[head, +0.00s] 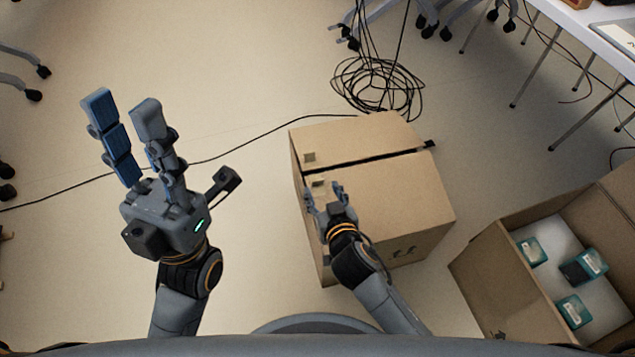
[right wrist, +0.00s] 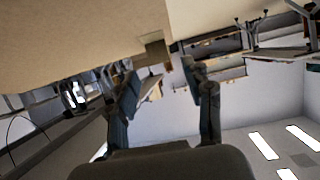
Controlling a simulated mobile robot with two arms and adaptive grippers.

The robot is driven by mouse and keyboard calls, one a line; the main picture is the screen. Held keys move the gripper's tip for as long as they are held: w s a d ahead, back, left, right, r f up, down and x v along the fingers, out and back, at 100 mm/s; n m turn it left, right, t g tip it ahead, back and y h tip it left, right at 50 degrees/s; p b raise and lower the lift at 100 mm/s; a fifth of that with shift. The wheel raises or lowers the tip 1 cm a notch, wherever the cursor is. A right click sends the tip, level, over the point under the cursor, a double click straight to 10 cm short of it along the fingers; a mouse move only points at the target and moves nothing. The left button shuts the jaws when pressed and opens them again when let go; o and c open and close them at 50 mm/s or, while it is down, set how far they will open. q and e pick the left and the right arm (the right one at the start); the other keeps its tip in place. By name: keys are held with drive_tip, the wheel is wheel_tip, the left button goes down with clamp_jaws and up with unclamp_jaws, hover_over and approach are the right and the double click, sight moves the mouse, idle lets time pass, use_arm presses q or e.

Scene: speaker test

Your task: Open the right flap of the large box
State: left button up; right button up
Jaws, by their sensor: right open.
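The large cardboard box (head: 395,190) stands on the floor right of centre in the head view. Its two top flaps lie down flat, with a dark slit between the far flap (head: 355,137) and the near flap (head: 400,195). My right gripper (head: 323,189) is open at the box's left edge, by the near flap. In the right wrist view its fingers (right wrist: 163,78) are apart with nothing between them, and cardboard (right wrist: 80,30) fills the upper left. I cannot tell whether they touch the box. My left gripper (head: 125,105) is open and empty over bare floor, left of the box.
An open box (head: 480,262) with several teal-and-white packages stands at the lower right. A black cable coil (head: 375,88) lies behind the large box, and a cable runs left across the floor. A white table (head: 600,35) and chair legs are at the back. Floor at left is mostly clear.

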sight(318, 182)
drive_tip(key=b+x, duration=0.1)
drive_tip(key=x, duration=0.4)
drive_tip(key=shift+w+a+f+b, duration=0.1)
drive_tip(key=shift+w+f+b, duration=0.1)
drive_tip(key=shift+w+b, duration=0.15)
clamp_jaws()
